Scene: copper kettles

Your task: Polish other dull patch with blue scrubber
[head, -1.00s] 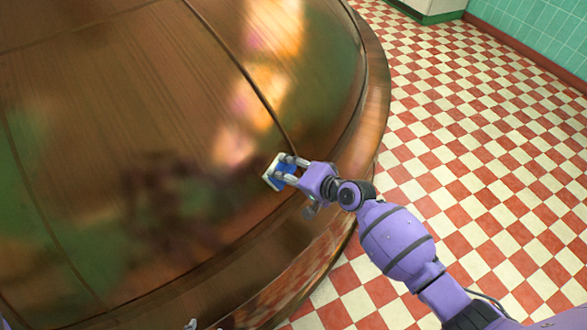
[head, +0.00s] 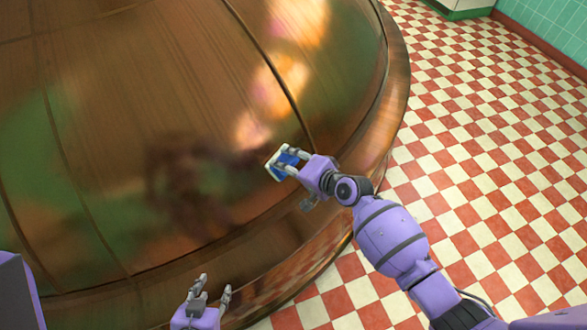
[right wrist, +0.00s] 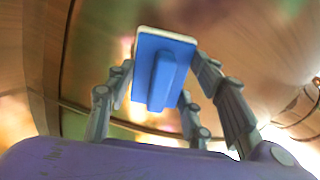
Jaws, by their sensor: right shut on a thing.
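The large copper kettle (head: 150,90) fills the left and middle of the head view. A dark, blurred area (head: 195,180) shows on its side; I cannot tell whether it is a dull patch or a reflection. My right gripper (head: 291,165) is shut on the blue scrubber (head: 280,170), which has a pale pad facing the kettle. The scrubber also shows between the fingers in the right wrist view (right wrist: 161,68). It is close to the kettle wall, left of a dark seam; contact is unclear. My left gripper (head: 213,290) is open and empty at the bottom, in front of the kettle.
A wide copper rim (head: 392,125) runs around the kettle's base. The red and cream checkered floor (head: 480,160) to the right is clear. A teal tiled wall (head: 550,35) stands at the top right.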

